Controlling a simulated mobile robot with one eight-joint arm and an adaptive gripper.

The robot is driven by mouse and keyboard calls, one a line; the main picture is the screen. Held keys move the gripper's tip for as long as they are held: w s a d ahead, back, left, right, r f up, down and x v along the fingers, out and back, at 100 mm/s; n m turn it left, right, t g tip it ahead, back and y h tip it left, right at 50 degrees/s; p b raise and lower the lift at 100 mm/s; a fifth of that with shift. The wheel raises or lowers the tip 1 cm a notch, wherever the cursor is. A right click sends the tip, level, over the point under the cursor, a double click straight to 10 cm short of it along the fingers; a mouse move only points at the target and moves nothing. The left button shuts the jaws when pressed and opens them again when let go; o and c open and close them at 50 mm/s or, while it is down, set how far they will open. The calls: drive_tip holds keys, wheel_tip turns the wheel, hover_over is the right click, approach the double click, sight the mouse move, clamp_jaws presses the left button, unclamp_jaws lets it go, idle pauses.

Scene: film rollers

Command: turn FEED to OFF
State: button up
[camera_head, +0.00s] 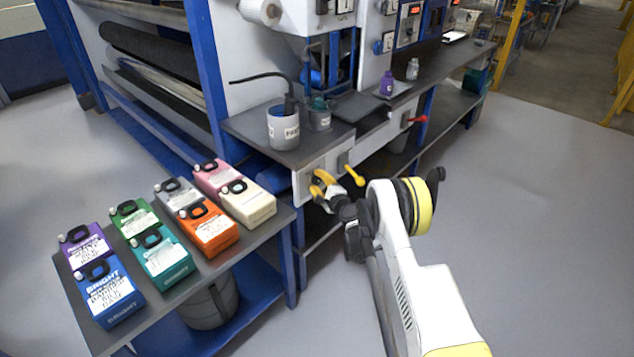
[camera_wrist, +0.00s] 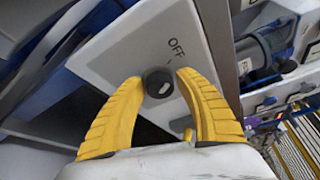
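A dark round knob (camera_wrist: 155,86) with a short white mark sits on a white panel (camera_wrist: 113,48) in the wrist view. The word OFF is printed above and slightly right of it. No FEED label can be read. The yellow fingers of my gripper (camera_wrist: 160,79) lie on either side of the knob, tips close against it, with no clear gap. In the head view my gripper (camera_head: 318,187) is at the front of the same white panel (camera_head: 306,181), under the dark worktop; there the fingers hide the knob.
A grey cup (camera_head: 283,130) stands on the worktop above. A side table (camera_head: 215,270) with several coloured boxes is at left. Floor (camera_head: 520,210) at right is clear.

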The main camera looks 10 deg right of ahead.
drive_tip(key=shift+o, duration=0.7)
drive_tip(key=v, duration=0.7)
drive_tip(key=shift+s, duration=0.25)
